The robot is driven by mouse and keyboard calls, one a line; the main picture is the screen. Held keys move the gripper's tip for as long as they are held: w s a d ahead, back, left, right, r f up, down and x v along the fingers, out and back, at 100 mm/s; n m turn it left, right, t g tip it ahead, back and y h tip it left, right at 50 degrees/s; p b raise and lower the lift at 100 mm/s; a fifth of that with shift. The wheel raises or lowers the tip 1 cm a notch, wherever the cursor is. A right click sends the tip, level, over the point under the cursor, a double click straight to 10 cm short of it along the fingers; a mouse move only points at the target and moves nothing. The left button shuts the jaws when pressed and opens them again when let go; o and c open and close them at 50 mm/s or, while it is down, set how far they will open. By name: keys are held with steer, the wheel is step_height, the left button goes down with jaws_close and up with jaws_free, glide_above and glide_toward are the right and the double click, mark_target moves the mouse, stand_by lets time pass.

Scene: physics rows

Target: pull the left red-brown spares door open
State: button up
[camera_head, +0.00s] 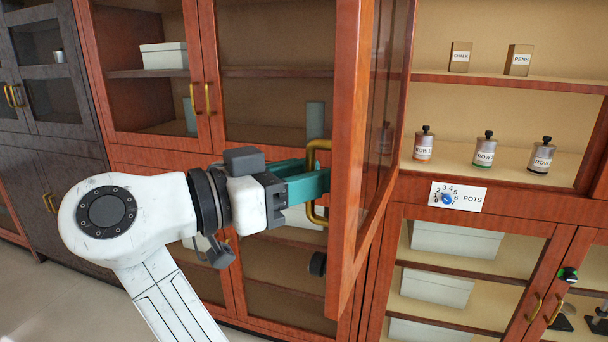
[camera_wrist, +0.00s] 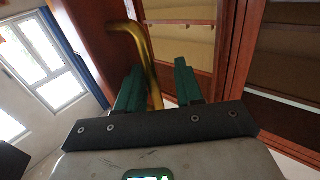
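A red-brown framed door (camera_head: 347,130) with glass panes stands swung out from the cabinet front, its free edge toward me. No spares label is readable. Its brass handle (camera_head: 318,148) is on the side facing my gripper. My gripper (camera_head: 312,184) reaches the handle from the left, its teal fingers covering the handle's middle. In the wrist view, the brass handle (camera_wrist: 143,50) passes between the two teal fingers (camera_wrist: 158,88). The fingers are apart, with a gap showing between the handle and the right finger. The red-brown door (camera_wrist: 88,28) lies left of the handle there.
Right of the door, an open shelf holds CHALK (camera_head: 460,57) and PENS (camera_head: 519,60) boxes and ROW canisters (camera_head: 484,150). A POTS dial plate (camera_head: 458,197) is below. Closed glass doors with brass handles (camera_head: 207,99) stand behind my arm. A dark cabinet (camera_head: 45,110) is far left.

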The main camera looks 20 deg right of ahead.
steer(key=shift+s+a, duration=0.15)
steer(key=shift+a, duration=0.15)
steer(key=b+v, duration=0.1)
steer(key=v, duration=0.9)
steer(key=shift+a, duration=0.3)
steer(key=shift+s, duration=0.1)
